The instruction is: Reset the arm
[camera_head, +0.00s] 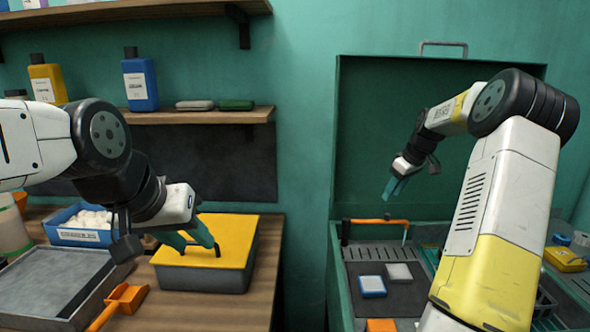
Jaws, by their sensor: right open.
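My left gripper (208,242), with teal fingers, reaches in from the left over a yellow-topped grey box (240,232) on the wooden bench. Its fingertips are at a small dark handle or slot on the yellow top. I cannot tell whether they grip it. My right arm rises from the lower right and bends over to the left. My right gripper (391,188), also teal-fingered, is open and hangs in the air in front of a green open lid (370,110), above a green bin (338,270). It touches nothing visible.
An orange-handled bar (378,221) crosses the bin below my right gripper. Blue and grey blocks (372,286) lie inside the bin. A grey tray (60,275), an orange scoop (125,297) and a blue tub (82,236) crowd the bench left. Shelves with bottles (140,80) hang above.

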